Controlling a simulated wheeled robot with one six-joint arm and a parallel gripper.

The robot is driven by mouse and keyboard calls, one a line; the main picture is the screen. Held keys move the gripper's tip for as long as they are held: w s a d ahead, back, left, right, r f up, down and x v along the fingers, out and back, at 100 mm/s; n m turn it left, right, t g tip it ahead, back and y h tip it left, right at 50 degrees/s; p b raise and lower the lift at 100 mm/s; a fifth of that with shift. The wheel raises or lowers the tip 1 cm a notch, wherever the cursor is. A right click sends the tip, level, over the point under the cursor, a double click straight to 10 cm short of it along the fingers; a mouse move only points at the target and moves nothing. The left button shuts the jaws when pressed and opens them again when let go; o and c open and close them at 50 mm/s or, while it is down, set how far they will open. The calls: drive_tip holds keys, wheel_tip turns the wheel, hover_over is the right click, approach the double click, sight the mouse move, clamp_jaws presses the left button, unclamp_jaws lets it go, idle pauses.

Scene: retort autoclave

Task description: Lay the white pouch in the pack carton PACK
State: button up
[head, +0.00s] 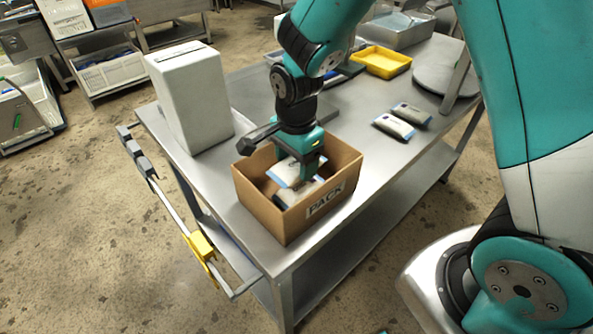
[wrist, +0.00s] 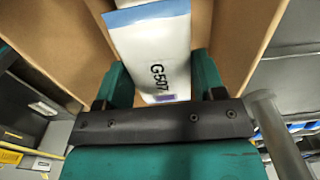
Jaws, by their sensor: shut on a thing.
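The pack carton PACK (head: 264,205) is an open brown cardboard box near the front of the steel table. My gripper (head: 307,168) points down into its open top. In the wrist view, my gripper (wrist: 160,84) is shut on a white pouch (wrist: 153,45) with a blue edge and the print G507, and cardboard walls show around it. In the head view, the white pouch (head: 284,173) shows inside the carton's rim. Another pale pouch (head: 298,192) shows lower in the carton, partly hidden. I cannot tell whether the held pouch touches it or the carton floor.
Two pouches (head: 393,126) (head: 411,114) lie on the table to the right of the carton. A tall white box (head: 190,98) stands to the left. A yellow tray (head: 381,62) and a metal bin (head: 396,30) sit at the back. Bare table lies right of the carton.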

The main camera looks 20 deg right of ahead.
sight(296, 174)
drive_tip(key=shift+f, duration=1.65)
drive_tip(key=shift+f, duration=0.3)
drive_tip(key=o, duration=1)
drive_tip(key=shift+c, duration=0.2)
drive_tip(key=shift+r, duration=0.1)
wheel_tip(296, 174, up, 12)
drive_tip(key=shift+b, duration=0.3)
drive_tip(key=s+a+r+n+y, duration=0.2)
drive_tip(key=s+r+n, duration=0.2)
drive_tip(key=s+n, duration=0.5)
drive_tip(key=s+a+r+n+y, duration=0.2)
drive_tip(key=s+r+n, duration=0.2)
drive_tip(key=s+n, duration=0.5)
drive_tip(key=n, duration=0.3)
drive_tip(key=shift+s+a+n, duration=0.3)
